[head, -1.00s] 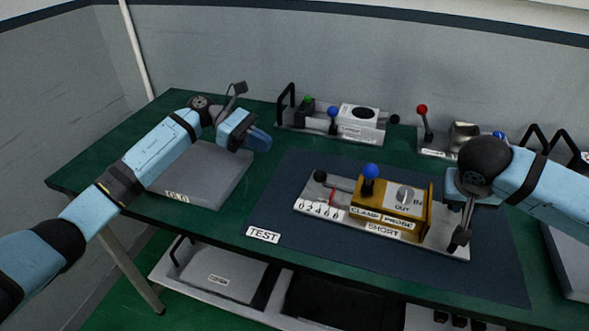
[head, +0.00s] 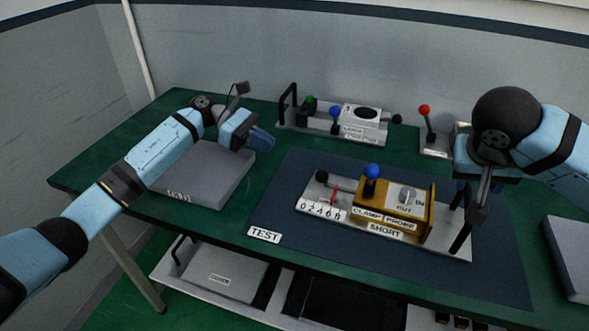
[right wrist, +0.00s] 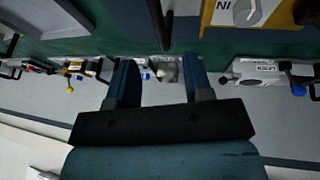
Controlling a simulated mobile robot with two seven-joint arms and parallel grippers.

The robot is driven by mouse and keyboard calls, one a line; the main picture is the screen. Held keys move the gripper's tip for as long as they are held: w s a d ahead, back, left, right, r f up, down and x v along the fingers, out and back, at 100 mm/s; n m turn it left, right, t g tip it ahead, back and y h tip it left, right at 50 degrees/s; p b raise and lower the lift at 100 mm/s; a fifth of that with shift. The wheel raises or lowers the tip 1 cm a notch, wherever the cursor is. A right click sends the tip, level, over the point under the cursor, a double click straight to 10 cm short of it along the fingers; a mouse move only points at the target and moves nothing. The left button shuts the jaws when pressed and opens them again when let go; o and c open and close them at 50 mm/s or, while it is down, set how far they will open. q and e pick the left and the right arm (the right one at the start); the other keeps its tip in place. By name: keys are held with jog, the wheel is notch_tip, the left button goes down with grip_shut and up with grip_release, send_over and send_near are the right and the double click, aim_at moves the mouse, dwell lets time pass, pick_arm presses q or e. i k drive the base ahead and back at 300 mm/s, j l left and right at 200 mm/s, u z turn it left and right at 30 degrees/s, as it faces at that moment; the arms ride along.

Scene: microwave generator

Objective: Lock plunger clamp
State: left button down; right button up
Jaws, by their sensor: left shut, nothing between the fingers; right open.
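The clamp fixture stands on the dark test mat. It has a yellow block (head: 405,207) with CLAMP, PROBE and SHORT labels, and a grey IN/OUT knob (head: 407,194). A blue ball handle (head: 372,171) stands up at the block's left end, and a black ball knob (head: 322,177) is at the far left. The yellow block and knob also show in the right wrist view (right wrist: 238,12). My right gripper (right wrist: 158,70) is open and empty, near the fixture's right end and above it.
A grey box (head: 205,180) lies on the left of the green table. Behind the mat stand a fixture with green and blue knobs (head: 360,118) and one with a red ball lever (head: 424,110). A grey box (head: 572,255) is at the right. The mat's front is clear.

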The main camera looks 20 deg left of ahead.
aim_at(372, 172)
jog(key=k+j, duration=0.75)
jog(key=k, duration=0.15)
